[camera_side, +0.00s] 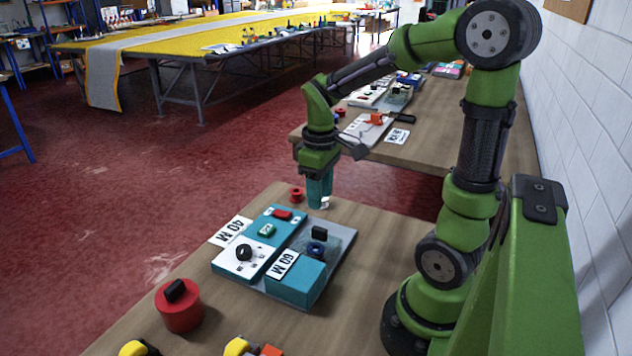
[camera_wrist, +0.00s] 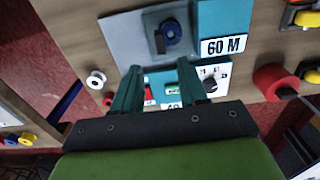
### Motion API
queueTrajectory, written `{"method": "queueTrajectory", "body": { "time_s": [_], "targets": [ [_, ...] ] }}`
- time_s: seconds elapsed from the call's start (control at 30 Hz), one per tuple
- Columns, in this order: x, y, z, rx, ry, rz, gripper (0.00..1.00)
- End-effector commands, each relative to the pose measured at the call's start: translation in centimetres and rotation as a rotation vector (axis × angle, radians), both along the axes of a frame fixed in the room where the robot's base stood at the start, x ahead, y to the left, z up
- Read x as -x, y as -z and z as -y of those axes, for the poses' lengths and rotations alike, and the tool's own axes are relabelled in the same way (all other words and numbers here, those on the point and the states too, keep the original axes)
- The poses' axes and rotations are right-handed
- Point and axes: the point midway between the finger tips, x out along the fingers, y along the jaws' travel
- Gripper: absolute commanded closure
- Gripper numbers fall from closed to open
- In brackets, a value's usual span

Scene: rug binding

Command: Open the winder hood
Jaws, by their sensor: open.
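The winder (camera_side: 262,288) is a grey base plate with teal and white blocks. Its hood (camera_side: 340,242) looks like a clear, smoky cover at the right rear, apparently down over a blue spool (camera_side: 316,249). A black block (camera_side: 319,233), perhaps the handle, stands by the hood. The hood area also shows at the top of the wrist view (camera_wrist: 160,24), with the blue spool (camera_wrist: 171,33) under it. My gripper (camera_side: 319,203) has teal fingers pointing down, apart and empty, behind the winder. In the wrist view my fingertips (camera_wrist: 159,67) are spread below the hood, not visibly touching it.
A "40 M" card (camera_side: 231,232) and a "60 M" label (camera_side: 284,265) mark the winder. A red spool (camera_side: 297,195) and a white spool (camera_side: 325,204) are near my gripper. A large red cylinder (camera_side: 179,306) stands at front left. Bare table lies right of the winder.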

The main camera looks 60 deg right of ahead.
Motion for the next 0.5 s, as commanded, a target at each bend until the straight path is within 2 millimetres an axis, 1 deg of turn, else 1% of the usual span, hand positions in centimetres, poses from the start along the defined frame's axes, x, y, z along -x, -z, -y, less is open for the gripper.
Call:
{"method": "queueTrajectory", "body": {
  "time_s": [0.03, 0.1, 0.3, 0.4, 0.5],
  "targets": [
    [0.2, 1.2, -0.1, -0.003, 0.001, -0.007, 0.57],
    [0.1, 2.8, -0.1, -0.004, 0.001, -0.007, 0.57],
    [0.1, 6.6, -0.1, -0.003, 0.0, -0.005, 0.57],
    [0.1, 8.0, 0.0, -0.002, 0.001, -0.003, 0.57],
    [0.1, 8.8, -0.1, -0.002, 0.001, -0.002, 0.57]
  ]
}}
